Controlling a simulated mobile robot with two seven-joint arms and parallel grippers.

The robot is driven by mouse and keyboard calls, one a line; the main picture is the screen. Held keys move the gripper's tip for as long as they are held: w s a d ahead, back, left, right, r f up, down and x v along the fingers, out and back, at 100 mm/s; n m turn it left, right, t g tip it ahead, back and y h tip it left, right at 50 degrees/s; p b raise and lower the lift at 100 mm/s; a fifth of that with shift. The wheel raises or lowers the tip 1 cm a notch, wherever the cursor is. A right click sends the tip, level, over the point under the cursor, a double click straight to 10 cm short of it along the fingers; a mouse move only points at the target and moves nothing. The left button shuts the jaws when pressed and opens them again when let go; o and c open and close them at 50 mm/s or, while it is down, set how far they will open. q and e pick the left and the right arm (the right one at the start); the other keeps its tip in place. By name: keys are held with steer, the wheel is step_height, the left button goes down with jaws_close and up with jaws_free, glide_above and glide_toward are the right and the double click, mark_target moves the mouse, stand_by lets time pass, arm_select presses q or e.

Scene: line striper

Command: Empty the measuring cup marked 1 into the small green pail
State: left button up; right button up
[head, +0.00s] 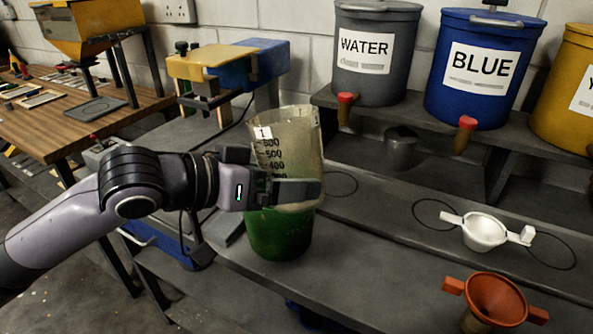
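The clear measuring cup (294,135) bears a tag marked 1 and a dark printed scale. My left gripper (272,178) comes in from the left, with one finger in front of the cup and one behind, shut on it. The cup leans slightly, its rim toward the left. It is directly above or partly inside the small green pail (278,238); the front finger hides where they meet. The pail stands upright on the grey bench. I cannot tell how much the cup holds. My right gripper is not in view.
Grey WATER (378,80) and blue BLUE (482,95) barrels with red taps stand on a raised shelf behind. A small grey cup (401,150) is under the shelf front. A white strainer (484,232) and orange funnel (496,299) stand at right. The bench between is clear.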

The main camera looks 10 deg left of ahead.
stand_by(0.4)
arm_select(q)
steer(key=s, duration=0.1)
steer(key=s+a+r+m, duration=0.1)
steer(key=s+r+m+t+y, duration=0.1)
steer(key=shift+s+a, duration=0.25)
steer(key=shift+s, duration=0.1)
